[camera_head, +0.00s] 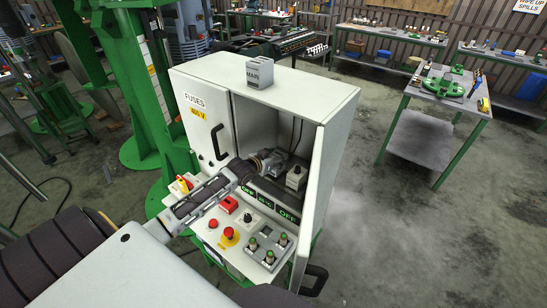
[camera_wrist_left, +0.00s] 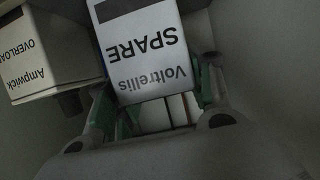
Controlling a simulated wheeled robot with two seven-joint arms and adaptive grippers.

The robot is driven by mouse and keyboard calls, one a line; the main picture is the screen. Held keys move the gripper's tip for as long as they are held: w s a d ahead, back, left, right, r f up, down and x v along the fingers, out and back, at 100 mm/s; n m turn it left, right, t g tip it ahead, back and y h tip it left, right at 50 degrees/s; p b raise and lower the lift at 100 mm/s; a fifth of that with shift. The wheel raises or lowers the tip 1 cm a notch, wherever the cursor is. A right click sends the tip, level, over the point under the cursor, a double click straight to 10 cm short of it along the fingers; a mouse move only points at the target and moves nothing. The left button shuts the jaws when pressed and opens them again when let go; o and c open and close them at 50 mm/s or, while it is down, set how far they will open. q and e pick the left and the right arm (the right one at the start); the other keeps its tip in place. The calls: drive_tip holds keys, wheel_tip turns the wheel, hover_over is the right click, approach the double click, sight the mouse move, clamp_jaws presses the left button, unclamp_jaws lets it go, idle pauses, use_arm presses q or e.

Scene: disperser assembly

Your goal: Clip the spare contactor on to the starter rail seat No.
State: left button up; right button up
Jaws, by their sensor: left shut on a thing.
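The spare contactor (camera_wrist_left: 148,55) is a pale block lettered "Voltrellis SPARE", upside down in the left wrist view. My left gripper (camera_wrist_left: 158,95) is shut on it, with green-edged fingers on either side. In the head view my left gripper (camera_head: 268,162) reaches into the open bay of the white cabinet (camera_head: 335,105); the held contactor is mostly hidden there. The Ampwick overload block (camera_wrist_left: 35,60) stands beside the contactor in the wrist view. The starter rail and its seat cannot be made out clearly. My right gripper is not in view.
A grey block marked "MAIN" (camera_head: 259,72) stands on the cabinet top. A pale block (camera_head: 296,178) sits in the bay, right of the gripper. Below are OFF labels (camera_head: 289,216) and a push-button panel (camera_head: 268,246). The bay's side walls are close around the gripper.

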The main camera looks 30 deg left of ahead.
use_arm(q)
drive_tip(key=shift+f+b, duration=0.35)
drive_tip(key=shift+f, duration=1)
idle(0.7)
drive_tip(key=o, duration=1.2)
drive_tip(key=shift+o, duration=0.7)
drive_tip(key=shift+f, duration=0.1)
drive_tip(key=v, duration=1.2)
drive_tip(key=shift+a, duration=0.15)
drive_tip(key=shift+s, duration=0.1)
idle(0.4)
